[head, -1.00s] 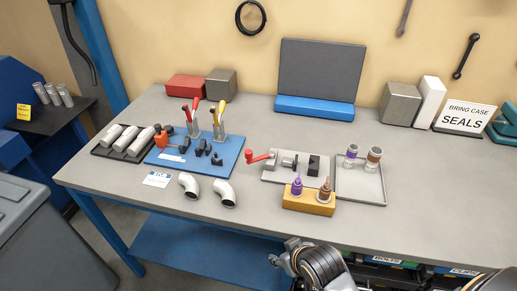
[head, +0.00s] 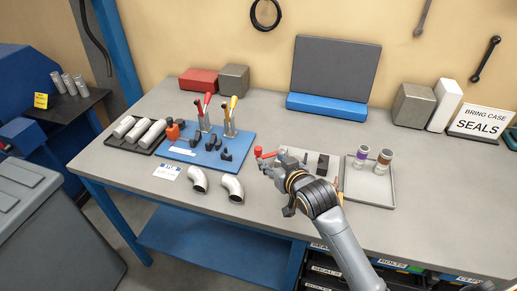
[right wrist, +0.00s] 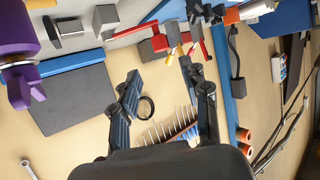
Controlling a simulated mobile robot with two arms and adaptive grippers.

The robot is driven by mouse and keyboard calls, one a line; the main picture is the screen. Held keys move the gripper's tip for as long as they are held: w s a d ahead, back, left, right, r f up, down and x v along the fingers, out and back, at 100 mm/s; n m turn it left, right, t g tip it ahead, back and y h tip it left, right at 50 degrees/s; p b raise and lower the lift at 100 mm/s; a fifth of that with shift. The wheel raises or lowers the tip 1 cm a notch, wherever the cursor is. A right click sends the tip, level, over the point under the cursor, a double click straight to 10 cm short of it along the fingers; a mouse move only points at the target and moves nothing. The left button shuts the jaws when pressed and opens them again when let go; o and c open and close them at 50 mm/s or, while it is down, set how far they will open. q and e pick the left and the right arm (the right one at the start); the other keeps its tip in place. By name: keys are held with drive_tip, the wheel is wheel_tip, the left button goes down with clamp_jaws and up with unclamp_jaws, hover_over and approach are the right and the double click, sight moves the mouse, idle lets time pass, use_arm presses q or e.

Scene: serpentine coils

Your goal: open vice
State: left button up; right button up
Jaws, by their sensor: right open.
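The vice stands on a light grey plate (head: 297,152) mid-table, with a red crank handle (head: 266,153) at its left and a dark block jaw (head: 322,165) at its right. My right gripper (head: 275,163) is at the vice's left end, just in front of the red handle, and hides part of the screw and jaws. In the right wrist view my right gripper (right wrist: 160,73) has its fingers spread with nothing between them. Contact with the handle cannot be told. My left gripper is not in view.
A grey tray (head: 385,195) with two bottles is right of the vice. A blue board (head: 190,153) with toggle clamps is to the left. Two pipe elbows (head: 232,188) lie at the front edge.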

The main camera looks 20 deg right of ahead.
sight(260, 151)
drive_tip(key=p+x, duration=0.1)
drive_tip(key=x, duration=1)
drive_tip(key=shift+w+a+f, duration=0.15)
drive_tip(key=shift+f, duration=0.05)
clamp_jaws()
